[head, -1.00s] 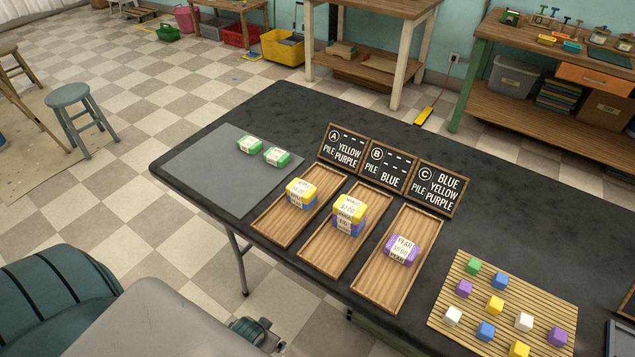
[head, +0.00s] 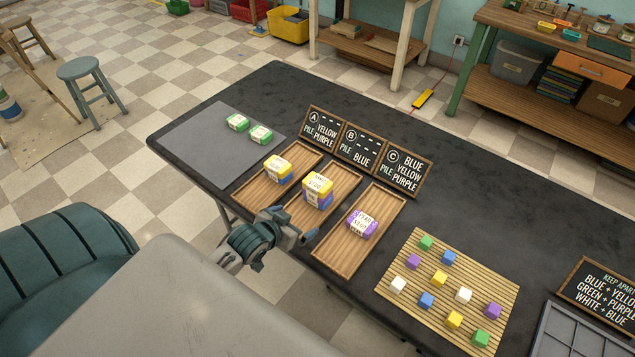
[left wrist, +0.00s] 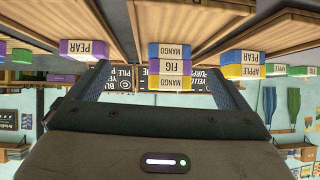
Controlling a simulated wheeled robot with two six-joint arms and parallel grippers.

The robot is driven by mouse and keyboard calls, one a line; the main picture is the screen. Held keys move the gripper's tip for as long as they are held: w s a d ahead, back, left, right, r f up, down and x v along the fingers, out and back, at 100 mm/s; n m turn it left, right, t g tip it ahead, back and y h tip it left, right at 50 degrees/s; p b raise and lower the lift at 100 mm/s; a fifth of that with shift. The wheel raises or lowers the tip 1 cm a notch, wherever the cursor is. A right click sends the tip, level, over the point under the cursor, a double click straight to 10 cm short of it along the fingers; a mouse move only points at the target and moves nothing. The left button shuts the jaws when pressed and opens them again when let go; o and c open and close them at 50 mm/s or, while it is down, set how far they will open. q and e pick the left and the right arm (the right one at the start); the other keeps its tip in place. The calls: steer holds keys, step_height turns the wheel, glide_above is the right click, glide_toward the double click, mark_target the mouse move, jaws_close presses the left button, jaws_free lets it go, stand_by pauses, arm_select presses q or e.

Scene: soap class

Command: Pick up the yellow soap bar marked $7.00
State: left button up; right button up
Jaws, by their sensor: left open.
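A yellow soap bar (head: 318,180) tops the stack in the middle wooden tray; its price is too small to read surely. In the upside-down left wrist view, this yellow bar (left wrist: 168,84) reads MANGO, with a purple FIG bar (left wrist: 170,67) and a blue MANGO bar (left wrist: 170,51) under it. Another yellow bar (head: 278,163) lies on a blue one in the left tray; it reads APPLE in the left wrist view (left wrist: 243,71). My left gripper (head: 297,226) is open and empty at the middle tray's near end, short of the stack. My right gripper is out of view.
A purple PEAR bar (head: 362,224) lies in the right tray (head: 345,255). Green bars (head: 260,135) lie on the grey mat (head: 200,150). Chalk signs (head: 362,152) stand behind the trays. A slatted mat (head: 400,285) with several coloured cubes lies to the right.

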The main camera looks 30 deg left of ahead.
mark_target(316, 183)
arm_select(q)
steer(key=w+r+t, duration=0.1)
steer(key=w, duration=0.2)
steer(key=w+a+r, duration=0.1)
steer(key=w, duration=0.2)
steer(key=w+a+t, duration=0.1)
steer(key=w, duration=0.2)
steer(key=shift+w+a+r+t+h+p, duration=0.15)
steer(key=shift+w+r+t+h+p, duration=0.15)
steer(key=shift+r+h+p, duration=0.1)
steer(key=shift+f+p+x, duration=0.1)
steer(key=shift+p+x, duration=0.15)
steer(key=shift+x, duration=1.2)
steer(key=shift+f+p+x, duration=0.15)
steer(key=shift+p+x, duration=0.05)
steer(key=shift+x, duration=1.25)
steer(key=shift+s+r, duration=0.15)
steer(key=shift+s, duration=0.05)
steer(key=shift+c, duration=0.9)
steer(key=c, duration=0.9)
steer(key=shift+c, duration=0.2)
